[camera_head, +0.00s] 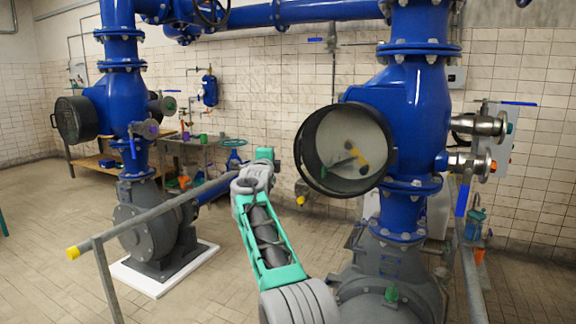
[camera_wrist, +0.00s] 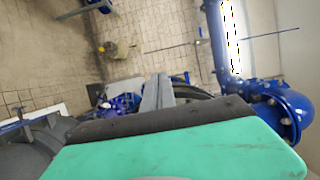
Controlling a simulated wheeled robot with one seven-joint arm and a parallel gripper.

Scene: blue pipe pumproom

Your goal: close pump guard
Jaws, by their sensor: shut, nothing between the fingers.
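A round black-rimmed guard (camera_head: 312,155) sits on the side of the right blue pump housing (camera_head: 405,112) in the head view. I cannot tell how far open the guard stands. My gripper (camera_wrist: 159,80) shows in the wrist view as grey fingers beyond the green wrist body, shut and empty. In the head view my arm's far end is left of the guard, with a visible gap in the picture. The fingertips are not clear there.
A grey railing (camera_head: 150,222) with a yellow end cap crosses in front at left. A second blue pump (camera_head: 112,100) with a black drum cover stands at left. A workbench (camera_head: 205,152) stands by the tiled wall. Tiled floor (camera_head: 50,215) is clear at far left.

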